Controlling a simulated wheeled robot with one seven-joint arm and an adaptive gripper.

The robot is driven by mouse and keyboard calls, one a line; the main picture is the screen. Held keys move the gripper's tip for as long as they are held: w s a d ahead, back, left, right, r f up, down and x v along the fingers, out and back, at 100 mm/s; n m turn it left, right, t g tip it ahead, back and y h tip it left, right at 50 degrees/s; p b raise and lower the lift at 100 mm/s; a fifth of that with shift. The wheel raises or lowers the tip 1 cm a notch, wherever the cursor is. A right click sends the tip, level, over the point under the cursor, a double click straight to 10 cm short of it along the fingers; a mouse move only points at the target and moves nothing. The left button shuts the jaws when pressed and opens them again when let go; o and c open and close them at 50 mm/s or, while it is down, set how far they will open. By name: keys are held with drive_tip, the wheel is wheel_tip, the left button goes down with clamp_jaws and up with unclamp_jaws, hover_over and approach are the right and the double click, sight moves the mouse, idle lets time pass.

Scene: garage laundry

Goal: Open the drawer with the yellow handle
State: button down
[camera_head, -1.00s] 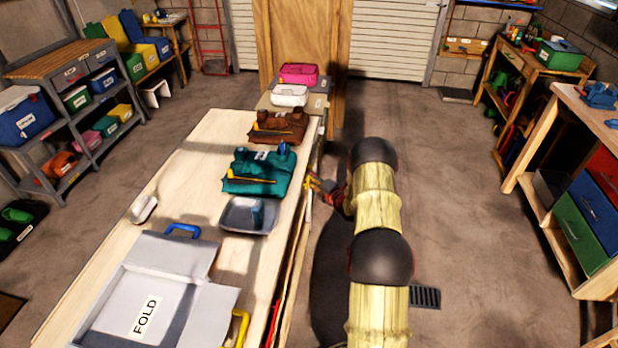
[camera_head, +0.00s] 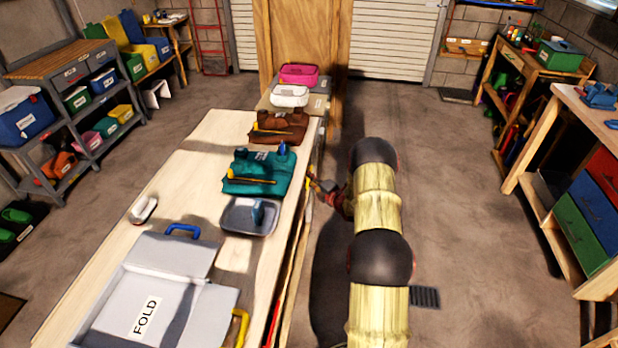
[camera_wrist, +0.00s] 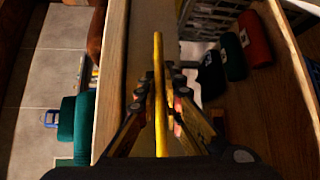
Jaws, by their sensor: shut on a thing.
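The yellow handle (camera_wrist: 158,80) is a long thin bar running up the middle of the wrist view. My gripper (camera_wrist: 160,98) has one finger on each side of the bar and is shut on it. In the head view my gripper (camera_head: 319,184) is at the right side of the long wooden bench (camera_head: 120,215). A bit of yellow handle (camera_head: 309,190) shows there beside the fingers. The drawer front (camera_wrist: 140,50) shows as a plain brownish face beside the handle. I cannot tell from these views how far the drawer is out.
Folded teal clothing (camera_head: 258,172), a grey tray (camera_head: 249,216) and a grey folding board (camera_head: 165,265) lie on the bench. In the wrist view, rolled dark, green and red cloths (camera_wrist: 254,38) lie beside a grey basket (camera_wrist: 208,18). The floor (camera_head: 460,210) right of my arm is clear.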

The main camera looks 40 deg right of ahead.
drive_tip(key=shift+s+d, duration=0.1)
drive_tip(key=shift+s, duration=0.05)
drive_tip(key=s+d+p, duration=0.1)
drive_tip(key=s+d, duration=1.5)
drive_tip(key=s, duration=0.2)
drive_tip(key=shift+s+p, duration=0.35)
drive_tip(key=shift+f, duration=0.1)
drive_tip(key=c, duration=2)
unclamp_jaws()
drive_tip(key=shift+o, duration=0.4)
drive_tip(key=s+a+r, duration=0.1)
drive_tip(key=s, duration=1)
drive_tip(key=shift+s+r, duration=0.4)
drive_tip(key=shift+s, duration=0.1)
